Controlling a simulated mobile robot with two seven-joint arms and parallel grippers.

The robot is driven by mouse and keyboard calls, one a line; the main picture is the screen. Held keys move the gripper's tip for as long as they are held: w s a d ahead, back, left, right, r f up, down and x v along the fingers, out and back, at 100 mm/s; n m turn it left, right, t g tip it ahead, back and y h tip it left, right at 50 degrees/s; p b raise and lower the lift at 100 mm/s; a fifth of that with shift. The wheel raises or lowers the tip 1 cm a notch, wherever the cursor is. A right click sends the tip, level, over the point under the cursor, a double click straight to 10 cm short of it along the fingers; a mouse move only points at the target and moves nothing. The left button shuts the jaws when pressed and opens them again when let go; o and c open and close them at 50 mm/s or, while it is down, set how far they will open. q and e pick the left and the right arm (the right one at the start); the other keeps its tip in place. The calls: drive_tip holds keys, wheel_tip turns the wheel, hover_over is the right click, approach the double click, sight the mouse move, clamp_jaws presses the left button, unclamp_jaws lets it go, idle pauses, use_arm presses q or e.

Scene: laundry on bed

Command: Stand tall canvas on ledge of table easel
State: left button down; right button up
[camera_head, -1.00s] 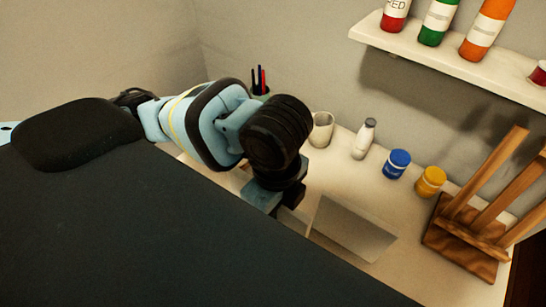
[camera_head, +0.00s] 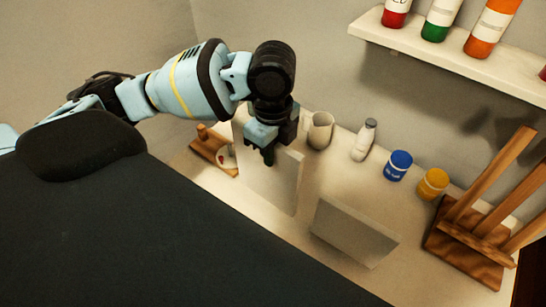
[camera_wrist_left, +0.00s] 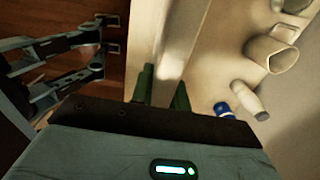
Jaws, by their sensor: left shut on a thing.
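A tall white canvas (camera_head: 283,187) stands upright on edge over the left part of the pale table. My left gripper (camera_head: 269,155) is shut on its top edge from above. In the left wrist view, the gripper's green fingers (camera_wrist_left: 163,90) sit on both sides of the canvas (camera_wrist_left: 178,30). I cannot tell whether its lower edge touches the table. The brown wooden table easel (camera_head: 470,232) stands at the right end of the table, apart from the canvas, its ledge across its front.
A second, lower pale panel (camera_head: 352,232) stands between the held canvas and the easel. A cup (camera_head: 320,131), white bottle (camera_head: 364,140), blue jar (camera_head: 398,166) and yellow jar (camera_head: 432,184) line the back. A shelf (camera_head: 450,58) with bottles hangs above.

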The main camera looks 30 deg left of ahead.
sight(266, 172)
use_arm(q)
drive_tip(key=f, duration=0.3)
drive_tip(key=shift+w+a+f, duration=0.25)
drive_tip(key=shift+w+f, duration=0.05)
drive_tip(key=shift+w, duration=0.05)
drive_tip(key=shift+f, duration=0.1)
drive_tip(key=c, duration=1.4)
unclamp_jaws()
drive_tip(key=shift+o, duration=0.2)
